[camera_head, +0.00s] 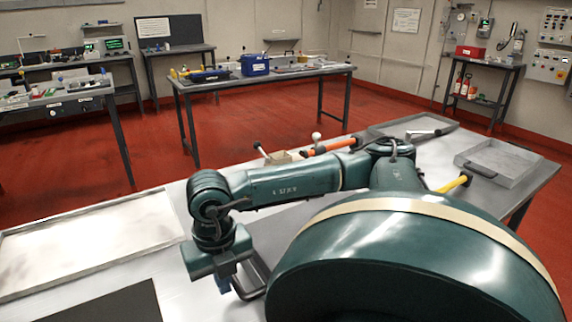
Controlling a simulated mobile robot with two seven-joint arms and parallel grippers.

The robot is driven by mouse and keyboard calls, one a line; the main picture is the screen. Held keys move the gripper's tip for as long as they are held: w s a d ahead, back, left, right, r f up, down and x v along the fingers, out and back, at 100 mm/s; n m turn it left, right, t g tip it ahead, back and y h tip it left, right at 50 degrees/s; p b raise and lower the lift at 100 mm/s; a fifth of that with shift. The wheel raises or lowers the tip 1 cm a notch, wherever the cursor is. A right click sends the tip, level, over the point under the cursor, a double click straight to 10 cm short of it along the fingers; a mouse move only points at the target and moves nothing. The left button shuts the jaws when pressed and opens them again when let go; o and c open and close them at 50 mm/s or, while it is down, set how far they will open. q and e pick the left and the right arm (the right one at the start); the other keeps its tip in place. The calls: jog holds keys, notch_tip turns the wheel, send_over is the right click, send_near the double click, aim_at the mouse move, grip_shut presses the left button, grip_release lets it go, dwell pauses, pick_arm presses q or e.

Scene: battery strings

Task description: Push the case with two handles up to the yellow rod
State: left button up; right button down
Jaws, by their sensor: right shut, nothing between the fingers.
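A yellow rod (451,184) with a dark end shows at the right of the near table, partly hidden behind my arm and body. My right gripper (226,284) points down over the near table, shut and empty. A dark grey bar, bent like a handle (262,272), shows beside it, partly hidden by my body. I cannot tell whether it belongs to the case with two handles; no whole case of that kind is visible. A small blue patch shows at the fingertips. My left gripper is not in view.
The near table also bears an orange rod (330,146), a small beige block (278,158), a grey tray (516,180) at right, another tray (449,123) behind, a wide shallow tray (178,216) at left and a dark mat (110,305). My body covers the front right.

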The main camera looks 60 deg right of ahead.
jog(key=shift+s+d+f, duration=0.35)
jog(key=shift+s+d, duration=0.2)
jog(key=shift+d, duration=0.1)
jog(key=shift+s+d+b, duration=0.4)
jog(key=shift+d+b, duration=0.1)
jog(key=shift+a, duration=0.1)
jog(key=shift+w+a, duration=0.25)
jog(key=shift+a, duration=0.1)
jog(key=shift+w+a, duration=0.15)
jog(key=shift+w, duration=0.1)
jog(key=shift+w+a+r, duration=0.1)
jog(key=shift+w+a, duration=0.15)
